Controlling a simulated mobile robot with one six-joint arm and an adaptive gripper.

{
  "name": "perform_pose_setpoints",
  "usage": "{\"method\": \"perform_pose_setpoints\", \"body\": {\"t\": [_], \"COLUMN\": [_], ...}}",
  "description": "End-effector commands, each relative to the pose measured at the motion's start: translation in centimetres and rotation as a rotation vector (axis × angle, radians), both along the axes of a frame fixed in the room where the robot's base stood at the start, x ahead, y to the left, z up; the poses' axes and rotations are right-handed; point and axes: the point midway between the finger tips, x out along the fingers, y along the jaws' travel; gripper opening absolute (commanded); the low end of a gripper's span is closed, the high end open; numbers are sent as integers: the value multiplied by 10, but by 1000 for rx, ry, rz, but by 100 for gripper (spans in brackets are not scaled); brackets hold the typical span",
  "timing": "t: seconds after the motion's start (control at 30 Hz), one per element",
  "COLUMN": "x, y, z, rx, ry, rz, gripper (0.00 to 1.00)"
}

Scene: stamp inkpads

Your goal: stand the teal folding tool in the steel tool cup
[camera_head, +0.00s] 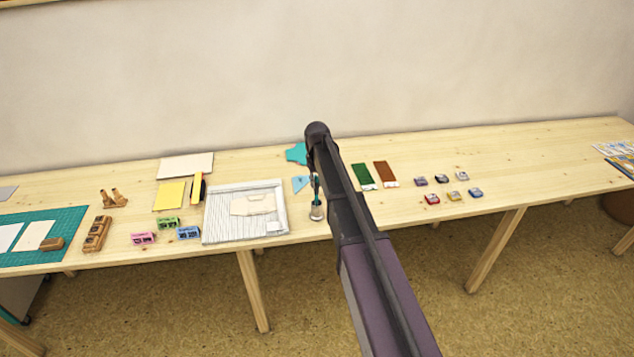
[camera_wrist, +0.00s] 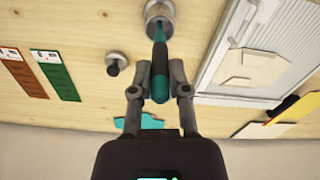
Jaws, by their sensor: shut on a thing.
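The teal folding tool (camera_wrist: 160,85) is between the two fingers of my gripper (camera_wrist: 159,78) in the wrist view. My gripper is shut on it. The tool's far end points into the mouth of the steel tool cup (camera_wrist: 153,10), at the top edge of that view. I cannot tell how deep that end is or whether it touches the cup. In the head view the cup (camera_head: 316,213) stands near the table's front, with part of the teal tool (camera_head: 316,186) above it. My arm hides most of my gripper there.
A white paper trimmer (camera_head: 214,224) lies just left of the cup. A small dark-knobbed piece (camera_wrist: 114,68) stands near the cup. Green (camera_head: 362,174) and brown (camera_head: 385,173) strips and several small inkpads (camera_head: 432,199) lie to the right. The table's far right-middle is clear.

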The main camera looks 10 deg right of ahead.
Motion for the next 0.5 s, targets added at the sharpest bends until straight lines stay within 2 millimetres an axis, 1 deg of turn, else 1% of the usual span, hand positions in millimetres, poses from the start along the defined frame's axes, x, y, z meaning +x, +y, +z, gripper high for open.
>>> {"method": "perform_pose_setpoints", "body": {"t": [0.03,0.2,0.5], "x": [0,0,0], "y": [0,-1,-1], "z": [-5,-10,-11], "rx": [0,0,0], "ry": [0,0,0], "rz": [0,-1,-1], "gripper": [0,0,0]}}
